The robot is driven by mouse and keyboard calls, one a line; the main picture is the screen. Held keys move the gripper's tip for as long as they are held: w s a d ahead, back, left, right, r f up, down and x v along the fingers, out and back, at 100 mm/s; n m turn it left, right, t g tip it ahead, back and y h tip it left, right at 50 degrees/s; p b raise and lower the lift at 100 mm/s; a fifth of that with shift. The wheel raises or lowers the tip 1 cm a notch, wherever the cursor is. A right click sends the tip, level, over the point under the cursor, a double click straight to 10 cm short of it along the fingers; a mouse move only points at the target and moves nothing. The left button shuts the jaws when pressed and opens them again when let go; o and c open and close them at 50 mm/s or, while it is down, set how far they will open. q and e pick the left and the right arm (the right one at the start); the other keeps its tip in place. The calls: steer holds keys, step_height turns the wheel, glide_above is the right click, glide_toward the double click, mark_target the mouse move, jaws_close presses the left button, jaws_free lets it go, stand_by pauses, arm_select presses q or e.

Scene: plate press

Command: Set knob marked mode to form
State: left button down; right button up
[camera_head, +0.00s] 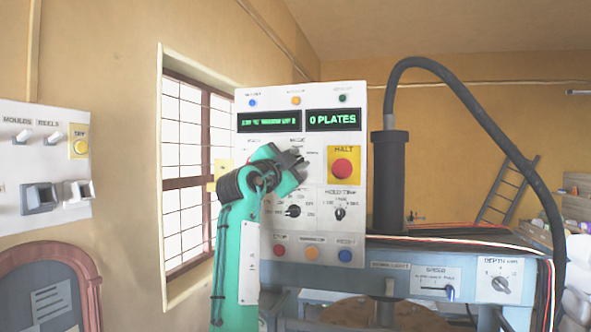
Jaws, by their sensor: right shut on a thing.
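The white control panel (352,255) stands upright in the middle of the view. The word MODE shows near its centre, just above my right gripper (296,162). My right gripper reaches up on a teal arm from below and is shut on the mode knob at the panel face. The gripper and wrist hide the knob, its pointer and most of the position labels, so I cannot tell which position it is at. My left gripper is not in view.
A red HALT button (342,166) on a yellow plate sits close to the right of my gripper. Displays (334,120) are above; one reads 0 PLATES. A press with a black hose (480,110) stands right.

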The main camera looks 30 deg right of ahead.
steer(key=shift+f+m, duration=0.1)
steer(key=shift+m, duration=0.6)
steer(key=shift+g, duration=0.3)
steer(key=shift+s, duration=0.15)
jaws_close()
steer(key=o, duration=0.6)
jaws_free()
steer(key=shift+o, duration=0.3)
steer(key=shift+w, duration=0.2)
steer(key=shift+f, duration=0.1)
